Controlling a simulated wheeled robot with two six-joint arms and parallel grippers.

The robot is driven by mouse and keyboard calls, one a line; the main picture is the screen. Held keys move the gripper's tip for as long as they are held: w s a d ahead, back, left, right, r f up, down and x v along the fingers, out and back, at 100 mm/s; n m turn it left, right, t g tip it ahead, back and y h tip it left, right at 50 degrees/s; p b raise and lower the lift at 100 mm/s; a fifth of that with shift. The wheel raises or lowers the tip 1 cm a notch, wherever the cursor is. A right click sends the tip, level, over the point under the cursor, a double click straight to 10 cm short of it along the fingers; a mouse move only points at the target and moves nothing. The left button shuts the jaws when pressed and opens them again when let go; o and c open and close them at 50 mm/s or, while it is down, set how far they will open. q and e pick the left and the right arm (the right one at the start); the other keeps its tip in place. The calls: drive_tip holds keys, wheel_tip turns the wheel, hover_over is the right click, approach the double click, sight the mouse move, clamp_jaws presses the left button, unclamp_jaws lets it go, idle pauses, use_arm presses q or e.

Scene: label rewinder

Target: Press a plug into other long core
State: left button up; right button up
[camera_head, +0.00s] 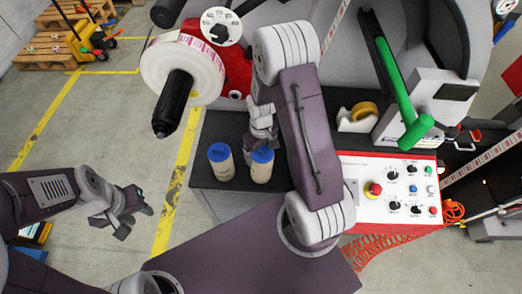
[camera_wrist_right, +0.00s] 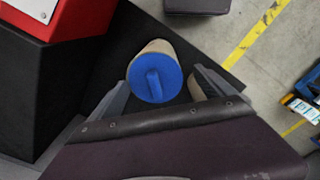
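Two tan cardboard cores stand upright side by side on the dark table, the left core (camera_head: 222,173) and the right core (camera_head: 260,175). Each has a blue plug at its top, the left plug (camera_head: 219,152) and the right plug (camera_head: 262,154). My right gripper (camera_head: 262,135) is just behind and above the right core. In the right wrist view its fingers (camera_wrist_right: 160,86) are spread around a blue plug (camera_wrist_right: 155,83) on a tan core, with a gap at the right. A tan piece by the right finger is mostly hidden. My left gripper (camera_head: 133,214) is open and empty over the floor.
The rewinder's white label roll (camera_head: 190,66) with a black shaft stands behind the cores. A green-handled lever (camera_head: 397,90), a tape dispenser (camera_head: 357,118) and a control panel (camera_head: 390,190) are to the right. Bare floor lies left of the table.

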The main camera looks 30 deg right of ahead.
sight(260, 154)
drive_tip(key=shift+s+a+f, duration=0.1)
drive_tip(key=shift+s+f, duration=0.1)
drive_tip(key=shift+s, duration=0.1)
wheel_tip(260, 154, up, 9)
drive_tip(key=shift+w+r, duration=0.2)
drive_tip(key=shift+w, duration=0.05)
drive_tip(key=s+a+r+m+t, duration=0.1)
drive_tip(key=s+a+r+m, duration=0.2)
drive_tip(key=s, duration=0.5)
drive_tip(key=shift+a, duration=0.8)
drive_tip(key=shift+s, duration=0.15)
